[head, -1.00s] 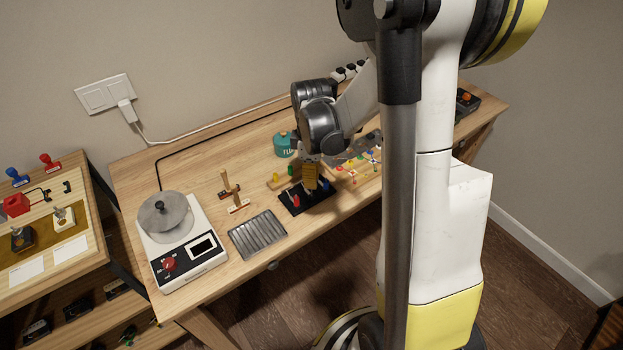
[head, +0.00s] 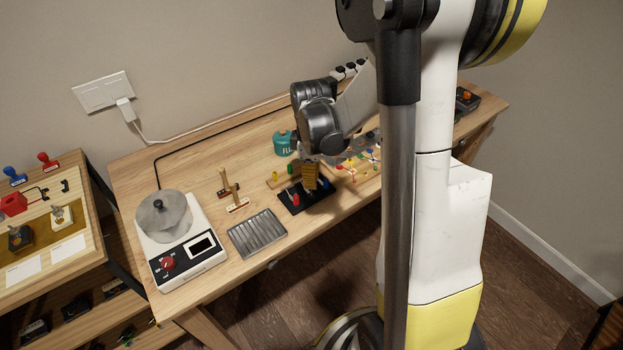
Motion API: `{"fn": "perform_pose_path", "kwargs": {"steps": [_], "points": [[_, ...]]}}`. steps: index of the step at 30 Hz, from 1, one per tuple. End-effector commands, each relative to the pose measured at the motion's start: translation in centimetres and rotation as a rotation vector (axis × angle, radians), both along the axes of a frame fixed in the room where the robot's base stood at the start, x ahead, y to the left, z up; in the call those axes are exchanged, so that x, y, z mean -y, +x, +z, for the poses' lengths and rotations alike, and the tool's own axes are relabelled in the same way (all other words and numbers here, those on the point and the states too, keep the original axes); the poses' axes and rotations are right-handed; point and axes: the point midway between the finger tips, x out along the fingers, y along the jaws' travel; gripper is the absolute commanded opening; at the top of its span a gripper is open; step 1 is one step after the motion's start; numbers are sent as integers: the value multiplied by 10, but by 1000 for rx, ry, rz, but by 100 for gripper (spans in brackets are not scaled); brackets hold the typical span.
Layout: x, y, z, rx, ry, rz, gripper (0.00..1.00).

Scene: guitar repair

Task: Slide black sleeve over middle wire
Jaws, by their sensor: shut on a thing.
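My gripper (head: 310,184) points down over a black base plate (head: 322,199) on the workbench. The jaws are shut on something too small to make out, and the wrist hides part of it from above. A red piece (head: 296,200) stands on the black plate beside the gripper. A wooden strip (head: 274,184) with a yellow piece (head: 275,175) and a green piece (head: 290,170) lies just behind the plate. I cannot make out the black sleeve or the middle wire at this size.
A teal flux tin (head: 283,143) stands behind the gripper. A grey ridged tray (head: 257,234), a small wooden stand (head: 231,190) and a white device with a round metal top (head: 181,250) are to the left. A board with coloured parts (head: 364,160) lies to the right.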

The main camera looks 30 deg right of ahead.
Motion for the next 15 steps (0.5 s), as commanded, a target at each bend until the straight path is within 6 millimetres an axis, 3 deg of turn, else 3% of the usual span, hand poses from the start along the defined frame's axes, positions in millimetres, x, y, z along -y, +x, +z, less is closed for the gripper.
{"fn": "perform_pose_path", "kwargs": {"steps": [15], "points": [[0, 0, -10, 0, 0, 0, 0]]}}
